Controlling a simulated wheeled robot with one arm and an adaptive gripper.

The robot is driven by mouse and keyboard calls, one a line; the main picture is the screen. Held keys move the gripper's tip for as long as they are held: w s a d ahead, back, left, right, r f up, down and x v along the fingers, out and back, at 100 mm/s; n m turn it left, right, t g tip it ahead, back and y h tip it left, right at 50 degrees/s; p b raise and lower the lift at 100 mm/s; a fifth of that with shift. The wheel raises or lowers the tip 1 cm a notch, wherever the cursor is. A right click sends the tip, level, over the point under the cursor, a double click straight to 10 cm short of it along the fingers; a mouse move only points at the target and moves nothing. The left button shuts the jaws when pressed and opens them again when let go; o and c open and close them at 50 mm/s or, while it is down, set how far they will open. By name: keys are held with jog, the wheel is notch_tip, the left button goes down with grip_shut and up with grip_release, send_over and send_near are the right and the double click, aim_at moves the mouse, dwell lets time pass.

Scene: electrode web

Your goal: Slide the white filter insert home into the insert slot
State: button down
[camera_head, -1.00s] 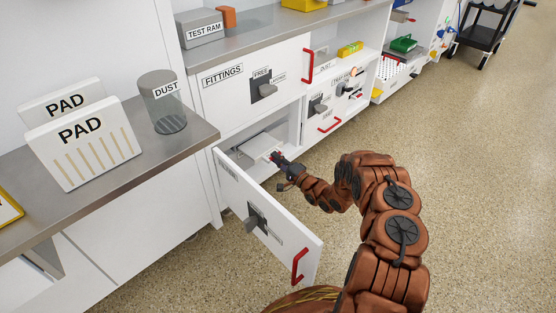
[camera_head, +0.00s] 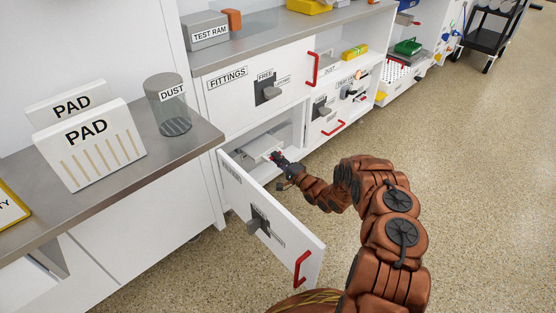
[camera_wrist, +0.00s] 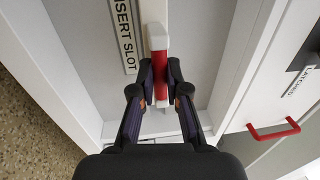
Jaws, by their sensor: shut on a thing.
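My gripper (camera_wrist: 160,72) is shut on the red grip (camera_wrist: 162,88) of the white filter insert (camera_wrist: 158,43). In the head view my gripper (camera_head: 279,158) reaches into the low open compartment, with the pale insert (camera_head: 262,147) just ahead of it. The "INSERT SLOT" label (camera_wrist: 126,32) lies left of the insert in the wrist view. A pale strip runs on from the insert to the top edge of the wrist view. The insert's far end and the slot's depth cannot be made out.
The compartment door (camera_head: 270,220) with a red handle (camera_head: 301,267) stands open, left of my arm. White walls (camera_wrist: 40,65) flank the compartment. Above is the "FITTINGS" front (camera_head: 228,79). Pads (camera_head: 90,145) and a dust canister (camera_head: 168,103) stand on the counter.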

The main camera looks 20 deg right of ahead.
aim_at(269, 153)
jog(key=shift+f+x, duration=0.2)
jog(key=shift+x, duration=0.95)
jog(key=shift+f+x, duration=0.2)
jog(key=shift+x, duration=0.95)
jog(key=shift+b+x, duration=0.45)
jog(key=shift+x, duration=1.6)
jog(key=c, duration=1.1)
grip_release()
jog(key=shift+f, duration=0.15)
jog(key=shift+s, duration=0.1)
jog(key=v, duration=1.2)
